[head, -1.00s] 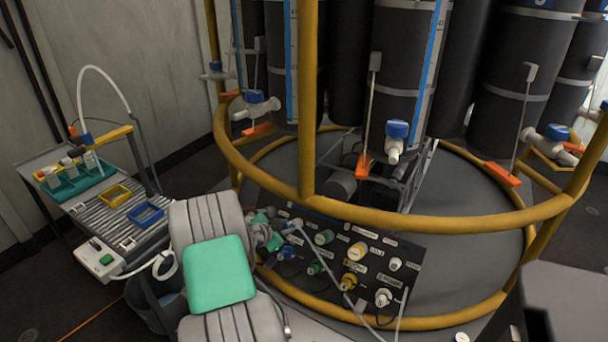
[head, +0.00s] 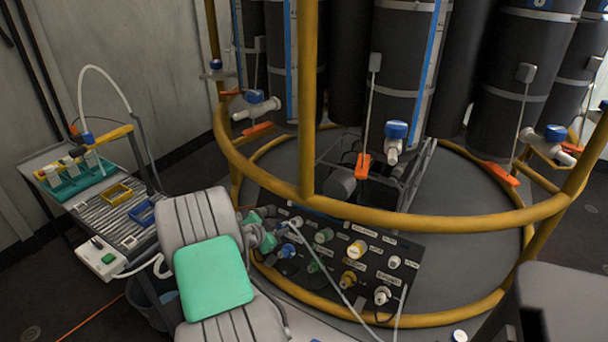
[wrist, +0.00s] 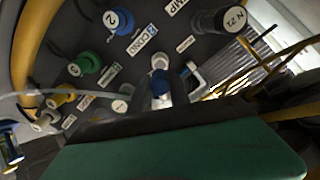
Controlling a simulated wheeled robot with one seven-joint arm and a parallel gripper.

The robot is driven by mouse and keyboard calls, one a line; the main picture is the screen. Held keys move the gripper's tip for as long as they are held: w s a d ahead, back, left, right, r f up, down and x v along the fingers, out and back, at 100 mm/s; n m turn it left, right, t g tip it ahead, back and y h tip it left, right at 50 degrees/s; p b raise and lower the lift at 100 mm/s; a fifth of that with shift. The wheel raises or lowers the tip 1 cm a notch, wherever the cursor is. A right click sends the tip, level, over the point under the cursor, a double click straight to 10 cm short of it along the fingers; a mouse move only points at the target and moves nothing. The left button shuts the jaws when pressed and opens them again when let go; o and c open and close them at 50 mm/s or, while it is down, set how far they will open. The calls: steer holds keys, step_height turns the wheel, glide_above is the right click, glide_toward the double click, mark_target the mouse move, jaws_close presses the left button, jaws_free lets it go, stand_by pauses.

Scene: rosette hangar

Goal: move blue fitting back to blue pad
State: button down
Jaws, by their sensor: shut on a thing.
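My gripper (head: 264,238) is at the left end of the dark panel in the head view, beside its fittings. In the wrist view my gripper (wrist: 164,88) is shut on a blue fitting (wrist: 160,84), with white parts close around it. The fitting's lower end is hidden, so I cannot tell whether it touches the panel. In the head view the fingertips are small and partly hidden by my arm. A blue-framed pad (head: 146,214) lies on the trolley at the left, partly behind my arm.
The dark panel (head: 410,252) carries green, yellow and white fittings and a loose pale hose (head: 335,276). A yellow ring rail (head: 400,219) curves above it. The trolley also holds a yellow frame (head: 116,194), a teal rack (head: 78,186) and a white box (head: 101,258).

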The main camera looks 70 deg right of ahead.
steer(key=s+a+f+n+t+y, duration=0.1)
steer(key=s+a+f+y, duration=0.25)
steer(key=s+f, duration=0.35)
steer(key=s+a+f+t+y, duration=0.1)
steer(key=s+a+f+y, duration=0.2)
steer(key=s+a+f, duration=0.35)
steer(key=s+a+f+n+y, duration=0.25)
steer(key=s+a+y, duration=0.3)
steer(key=a, duration=0.45)
steer(key=shift+m+h, duration=0.3)
steer(key=shift+m, duration=0.15)
steer(key=shift+s+d+f, duration=0.1)
steer(key=shift+s+f, duration=0.05)
steer(key=shift+f, duration=0.8)
steer(key=shift+s+d+f, duration=0.1)
steer(key=shift+s+f, duration=0.1)
steer(key=shift+f, duration=0.75)
steer(key=shift+s+d+f, duration=0.1)
steer(key=shift+s+f, duration=0.05)
steer(key=shift+f, duration=0.8)
steer(key=shift+f, duration=0.3)
steer(key=c, duration=1.2)
jaws_free()
steer(key=shift+o, duration=0.2)
